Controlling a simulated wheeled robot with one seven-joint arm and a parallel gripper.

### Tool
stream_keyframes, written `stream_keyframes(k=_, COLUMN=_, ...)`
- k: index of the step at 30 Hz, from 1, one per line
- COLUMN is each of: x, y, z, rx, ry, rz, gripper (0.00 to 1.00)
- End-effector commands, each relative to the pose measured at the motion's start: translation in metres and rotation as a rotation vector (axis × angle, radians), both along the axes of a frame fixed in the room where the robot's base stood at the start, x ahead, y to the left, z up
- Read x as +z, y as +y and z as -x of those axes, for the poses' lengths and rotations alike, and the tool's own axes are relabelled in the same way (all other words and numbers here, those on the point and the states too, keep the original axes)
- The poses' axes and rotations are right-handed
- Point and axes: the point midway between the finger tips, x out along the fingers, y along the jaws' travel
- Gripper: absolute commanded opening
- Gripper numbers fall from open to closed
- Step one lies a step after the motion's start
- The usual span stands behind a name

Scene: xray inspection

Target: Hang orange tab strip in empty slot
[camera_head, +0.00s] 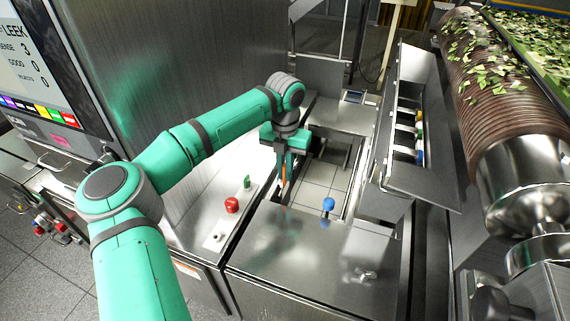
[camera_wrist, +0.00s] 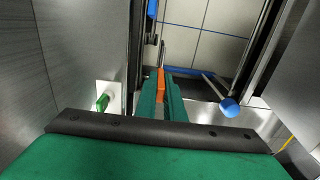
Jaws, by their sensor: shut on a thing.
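My gripper (camera_head: 284,168) points down over the opening in the steel counter, left of its middle. It is shut on the orange tab strip (camera_head: 283,182), whose orange end shows below the fingers. In the wrist view the orange tab (camera_wrist: 160,84) sits between the two green fingers of my gripper (camera_wrist: 161,98). The rest of the strip is mostly hidden or too thin to make out. A tilted steel rack (camera_head: 392,150) stands to the right of my gripper, with several small coloured tabs in it. I cannot tell which of its slots is empty.
A blue ball-topped lever (camera_head: 328,204) rises at the near right of the opening and shows in the wrist view (camera_wrist: 229,107). A red button (camera_head: 232,205) and a green switch (camera_head: 247,182) are on the left panel. A ribbed roller (camera_head: 495,100) with leaves stands far right.

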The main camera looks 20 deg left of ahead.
Motion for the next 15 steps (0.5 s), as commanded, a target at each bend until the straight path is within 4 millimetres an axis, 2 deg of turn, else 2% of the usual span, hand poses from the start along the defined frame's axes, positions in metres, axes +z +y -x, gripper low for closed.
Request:
stream_keyframes(k=9, x=-0.027, y=0.000, z=0.000, rx=0.000, ry=0.001, rz=0.000, gripper=0.00)
stream_keyframes(k=15, x=-0.039, y=0.000, z=0.000, rx=0.000, ry=-0.001, rz=0.001, gripper=0.00)
